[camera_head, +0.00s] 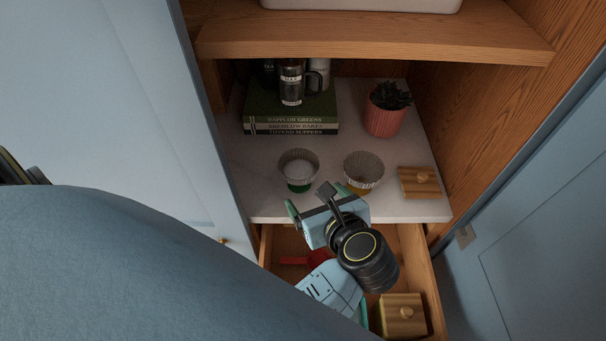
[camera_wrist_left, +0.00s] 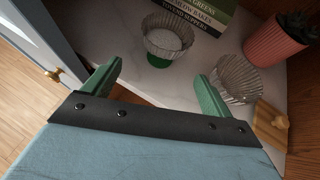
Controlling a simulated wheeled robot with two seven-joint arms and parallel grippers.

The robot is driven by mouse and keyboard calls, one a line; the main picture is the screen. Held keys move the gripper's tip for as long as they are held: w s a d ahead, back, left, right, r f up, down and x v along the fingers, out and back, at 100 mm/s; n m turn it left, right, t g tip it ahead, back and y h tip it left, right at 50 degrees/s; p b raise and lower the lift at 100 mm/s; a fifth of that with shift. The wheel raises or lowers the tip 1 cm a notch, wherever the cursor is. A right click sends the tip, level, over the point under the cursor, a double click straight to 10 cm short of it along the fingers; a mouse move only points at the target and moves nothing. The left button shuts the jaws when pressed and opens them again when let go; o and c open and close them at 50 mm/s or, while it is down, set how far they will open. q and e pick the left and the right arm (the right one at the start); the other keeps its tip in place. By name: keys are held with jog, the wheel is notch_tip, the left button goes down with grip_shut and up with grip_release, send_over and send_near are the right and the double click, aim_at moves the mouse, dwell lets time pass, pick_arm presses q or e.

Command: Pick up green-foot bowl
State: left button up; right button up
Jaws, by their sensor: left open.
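The green-foot bowl (camera_head: 298,168) is a ribbed clear bowl with a green base, upright on the pale shelf surface in front of the books. In the left wrist view the same bowl (camera_wrist_left: 166,38) stands beyond my fingertips, between their lines. A similar ribbed bowl with an amber foot (camera_head: 362,172) stands to its right; it also shows in the left wrist view (camera_wrist_left: 236,78). My left gripper (camera_head: 318,200) is open and empty, just in front of the bowls at the shelf's front edge, not touching the green-foot bowl. My right gripper is not in view.
Stacked books (camera_head: 290,118) with a dark labelled mug (camera_head: 291,84) stand behind. A red pot with a plant (camera_head: 383,120) is at back right. A wooden block with a knob (camera_head: 420,183) lies right. Below, an open drawer (camera_head: 430,270) holds a red item (camera_head: 306,259) and another knobbed block (camera_head: 402,315).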

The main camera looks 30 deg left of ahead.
aim_at(306, 182)
pick_arm(q)
jog(key=b+x, duration=0.1)
jog(key=x, duration=0.6)
jog(key=shift+b, duration=0.3)
jog(key=x, duration=0.1)
jog(key=b+x, duration=0.1)
jog(key=x, duration=0.1)
jog(key=b+x, duration=0.1)
jog(key=shift+w+f, duration=0.4)
jog(key=shift+f, duration=0.1)
jog(key=shift+w+a+f, duration=0.1)
jog(key=shift+a, duration=0.05)
jog(key=shift+c, duration=0.4)
jog(key=c, duration=1.1)
